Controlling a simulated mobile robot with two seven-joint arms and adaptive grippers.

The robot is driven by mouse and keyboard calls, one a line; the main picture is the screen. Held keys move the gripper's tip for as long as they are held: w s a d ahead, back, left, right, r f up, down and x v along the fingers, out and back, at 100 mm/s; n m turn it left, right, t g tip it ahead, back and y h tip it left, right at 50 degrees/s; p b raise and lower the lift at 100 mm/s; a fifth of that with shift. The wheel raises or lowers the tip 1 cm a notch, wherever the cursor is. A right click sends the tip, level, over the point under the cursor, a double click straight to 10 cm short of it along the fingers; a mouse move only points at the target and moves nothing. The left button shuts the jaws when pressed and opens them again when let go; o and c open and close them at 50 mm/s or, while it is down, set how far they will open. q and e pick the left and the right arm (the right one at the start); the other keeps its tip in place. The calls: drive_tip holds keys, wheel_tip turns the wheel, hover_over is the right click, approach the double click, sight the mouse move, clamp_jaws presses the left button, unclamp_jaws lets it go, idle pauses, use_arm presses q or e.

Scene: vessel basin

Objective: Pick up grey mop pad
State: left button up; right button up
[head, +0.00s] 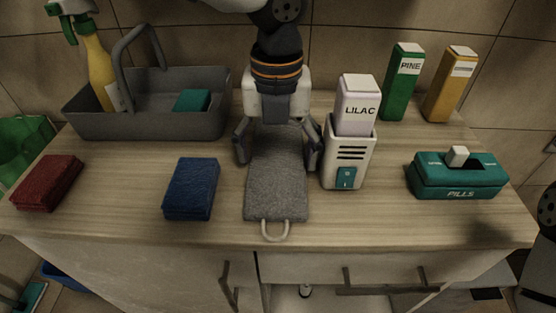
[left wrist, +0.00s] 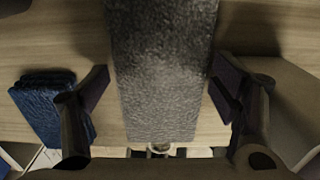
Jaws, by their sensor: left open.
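The grey mop pad (head: 277,180) lies flat on the wooden counter, long side toward the front edge, with a pale loop at its front end. My left gripper (head: 278,150) is over the back part of the pad, pointing down, with one finger on each side. The left wrist view shows the pad (left wrist: 160,85) between the open fingers (left wrist: 162,100), with a gap on each side. The back end of the pad is hidden under the gripper in the head view. My right gripper is not in view.
A white dispenser with a lilac box (head: 348,155) stands close by the right finger. A grey caddy (head: 150,125) is back left. A teal pill box (head: 458,180) sits right. The counter between dispenser and pill box is clear.

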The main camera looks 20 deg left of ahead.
use_arm(q)
drive_tip(key=shift+f, duration=0.1)
drive_tip(key=c, duration=0.8)
